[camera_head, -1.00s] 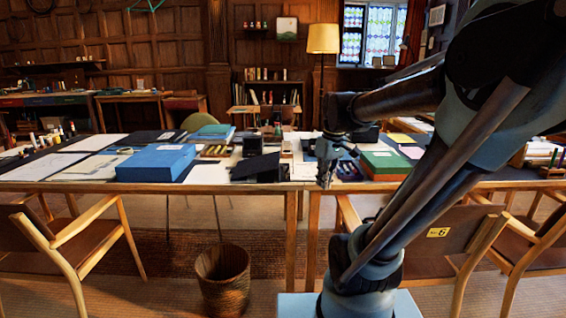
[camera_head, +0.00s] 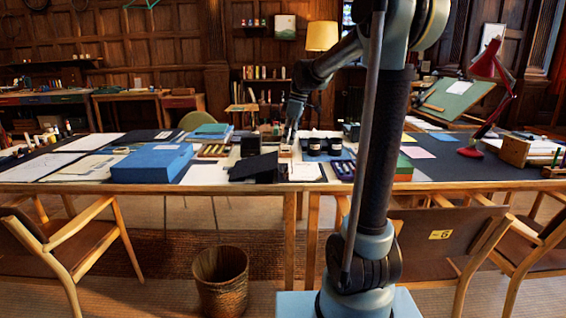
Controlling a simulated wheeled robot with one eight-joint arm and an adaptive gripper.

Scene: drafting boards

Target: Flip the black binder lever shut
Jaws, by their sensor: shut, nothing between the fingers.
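A black angular object (camera_head: 254,168) stands near the front edge of the table, left of centre. It looks like the black binder, with a raised, tilted panel. Its lever is too small to make out. My gripper (camera_head: 288,140) points down just behind and to the right of it, above the table, and is shut and empty. I cannot tell whether its fingertips touch anything there.
A blue box (camera_head: 152,163) lies to the left. Dark jars (camera_head: 314,146) stand right of my gripper, and a white sheet (camera_head: 306,172) lies in front. A red lamp (camera_head: 490,90) stands at the right. A wicker basket (camera_head: 220,280) is on the floor.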

